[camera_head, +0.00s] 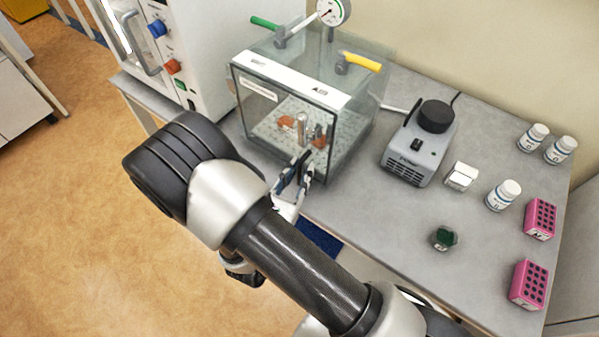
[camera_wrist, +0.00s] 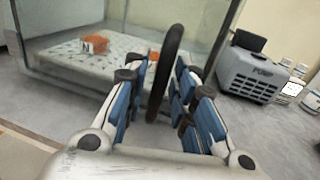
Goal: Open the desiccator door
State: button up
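The desiccator (camera_head: 350,95) is a clear box on the bench with a white strip along its front top edge. Its clear front door (camera_head: 262,112) looks closed. A black curved door handle (camera_wrist: 168,72) stands upright in the middle of the wrist view. My gripper (camera_wrist: 163,88) is at the lower right of the door front, its blue-padded fingers on either side of the handle. The fingers look open, with a narrow gap beside the handle. In the head view my gripper (camera_head: 297,178) partly hides the handle.
A grey pump (camera_head: 405,160) stands right of the desiccator; it also shows in the wrist view (camera_wrist: 255,78). A white oven-like unit (camera_head: 205,45) stands left. The floor in front is clear.

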grip_shut()
dwell(0.5)
